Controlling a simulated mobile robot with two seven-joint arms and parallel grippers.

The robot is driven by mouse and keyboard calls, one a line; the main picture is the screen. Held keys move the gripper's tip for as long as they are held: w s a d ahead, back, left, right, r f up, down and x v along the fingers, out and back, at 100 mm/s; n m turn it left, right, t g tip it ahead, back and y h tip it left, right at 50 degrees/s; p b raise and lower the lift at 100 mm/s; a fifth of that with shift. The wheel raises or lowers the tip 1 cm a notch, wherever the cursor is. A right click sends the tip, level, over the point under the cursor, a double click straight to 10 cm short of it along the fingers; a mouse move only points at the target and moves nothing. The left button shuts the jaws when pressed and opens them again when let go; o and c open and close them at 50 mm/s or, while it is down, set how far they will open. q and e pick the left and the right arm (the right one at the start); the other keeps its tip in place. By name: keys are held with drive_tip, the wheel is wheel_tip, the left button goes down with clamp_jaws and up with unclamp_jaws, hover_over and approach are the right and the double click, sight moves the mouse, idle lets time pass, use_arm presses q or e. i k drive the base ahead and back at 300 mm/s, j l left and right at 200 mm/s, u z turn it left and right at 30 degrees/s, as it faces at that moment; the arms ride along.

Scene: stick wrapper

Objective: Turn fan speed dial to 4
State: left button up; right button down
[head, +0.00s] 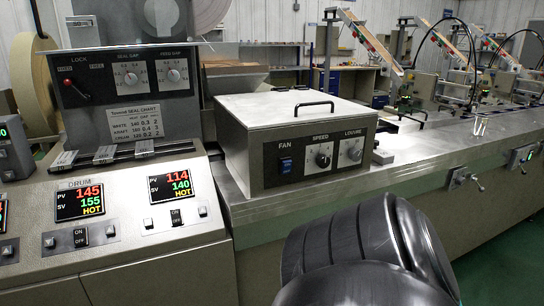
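The fan speed dial (323,158) is a small dark round knob under the label SPEED, in the middle of the front panel of a grey box (263,165) with a white lid. Its marks are too small to read, so I cannot tell its setting. A blue FAN switch (286,165) is to its left and a similar LOUVRE dial (354,151) is to its right. Nothing covers the dial. Neither of my grippers is in view.
The box stands on a long metal counter (430,152). A sloped control panel (150,205) with lit red, green and yellow displays is at the left. A black rounded link of my arm fills the lower middle right, below the dial. The space before the dial is clear.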

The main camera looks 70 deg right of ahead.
sight(323, 161)
drive_tip(key=z, duration=2.6)
